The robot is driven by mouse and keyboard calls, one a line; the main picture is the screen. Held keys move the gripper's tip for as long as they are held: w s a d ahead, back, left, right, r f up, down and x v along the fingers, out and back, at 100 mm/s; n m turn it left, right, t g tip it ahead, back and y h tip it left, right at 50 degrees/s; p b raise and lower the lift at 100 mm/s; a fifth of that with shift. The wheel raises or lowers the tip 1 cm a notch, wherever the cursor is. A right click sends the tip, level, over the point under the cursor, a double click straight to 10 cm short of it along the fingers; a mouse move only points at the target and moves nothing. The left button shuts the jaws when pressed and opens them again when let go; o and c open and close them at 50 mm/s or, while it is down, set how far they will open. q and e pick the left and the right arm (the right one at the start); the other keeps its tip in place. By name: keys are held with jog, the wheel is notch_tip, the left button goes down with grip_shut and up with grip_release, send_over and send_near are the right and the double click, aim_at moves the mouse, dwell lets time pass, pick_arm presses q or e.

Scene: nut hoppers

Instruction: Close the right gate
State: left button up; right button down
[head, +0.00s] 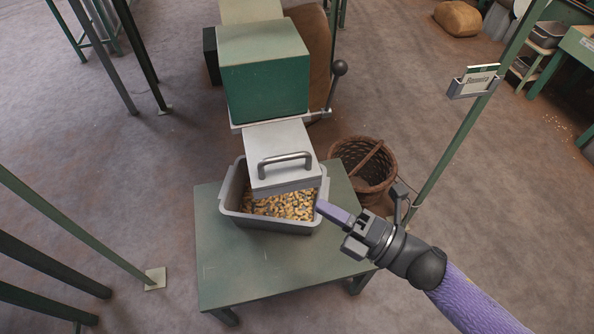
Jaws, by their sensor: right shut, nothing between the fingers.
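A green hopper (265,85) stands at the top centre. A pale grey gate plate (272,140) with a metal bar handle (285,162) sticks out from its front over a grey bin (231,205). The bin holds brown nuts (285,205). A lever with a dark ball knob (339,67) stands up at the hopper's right side. My right gripper (328,208) is shut and empty, with its purple fingertips at the bin's right edge, below and right of the handle and apart from it. My left gripper is out of view.
The bin stands on a green table (255,277), whose front part is clear. A wicker basket (378,185) is on the floor behind my right gripper. A green post (470,110) with a label holder (474,82) rises at the right. Green legs stand at the left.

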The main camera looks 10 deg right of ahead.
aim_at(278, 162)
jog(key=w+a, duration=0.1)
jog(key=w, duration=0.1)
jog(key=w+a, duration=0.1)
jog(key=w, duration=0.1)
jog(key=w+a+r, duration=0.1)
jog(key=w, duration=0.1)
jog(key=shift+w+a+r, duration=0.1)
jog(key=shift+a, duration=0.3)
jog(key=shift+w+r, duration=0.1)
jog(key=shift+w, duration=0.3)
